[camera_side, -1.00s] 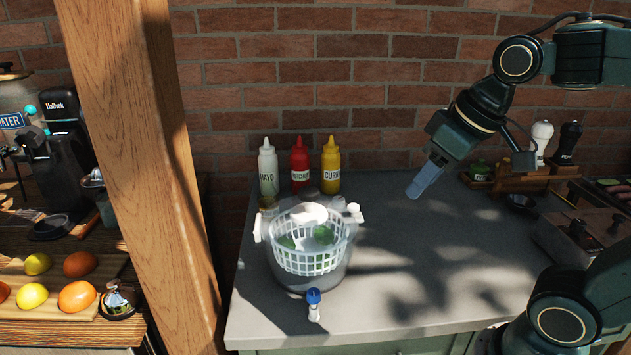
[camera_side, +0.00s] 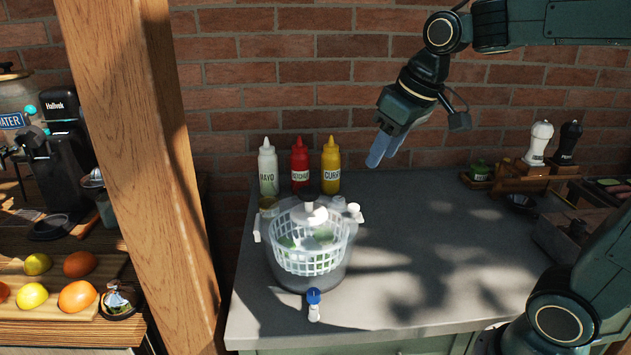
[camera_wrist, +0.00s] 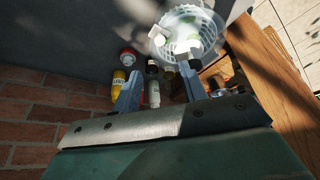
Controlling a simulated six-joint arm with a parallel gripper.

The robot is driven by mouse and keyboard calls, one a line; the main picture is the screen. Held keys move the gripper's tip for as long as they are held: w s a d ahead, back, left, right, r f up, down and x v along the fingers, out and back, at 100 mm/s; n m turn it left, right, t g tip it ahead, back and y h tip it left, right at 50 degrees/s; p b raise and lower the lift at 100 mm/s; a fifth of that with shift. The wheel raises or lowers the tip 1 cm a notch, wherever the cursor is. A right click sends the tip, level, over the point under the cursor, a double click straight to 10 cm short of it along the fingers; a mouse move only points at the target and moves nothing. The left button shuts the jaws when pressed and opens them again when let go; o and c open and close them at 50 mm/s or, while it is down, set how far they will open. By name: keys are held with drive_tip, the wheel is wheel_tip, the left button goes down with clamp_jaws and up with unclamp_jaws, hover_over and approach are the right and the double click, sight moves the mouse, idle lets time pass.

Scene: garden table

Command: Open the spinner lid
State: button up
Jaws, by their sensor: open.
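The salad spinner (camera_side: 308,262) stands on the grey counter at the left, with a clear bowl, a white slotted basket and green pieces inside. A white and dark knob (camera_side: 313,212) shows at its top; whether a clear lid is on is hard to tell. In the wrist view the spinner (camera_wrist: 188,35) is at the top right, beyond the fingertips. My gripper (camera_side: 384,150) is open and empty, in the air to the right of and above the spinner, apart from it. In the wrist view its two fingers (camera_wrist: 158,82) are spread.
Mayo (camera_side: 268,170), ketchup (camera_side: 300,166) and curry (camera_side: 331,166) bottles stand behind the spinner. A small blue-capped bottle (camera_side: 314,305) stands in front of it. A wooden post (camera_side: 150,170) rises at the left. The counter's middle (camera_side: 430,240) is clear.

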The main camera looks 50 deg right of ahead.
sight(354, 205)
drive_tip(key=x, duration=1.2)
drive_tip(key=shift+w+f, duration=0.2)
drive_tip(key=shift+f, duration=0.15)
clamp_jaws()
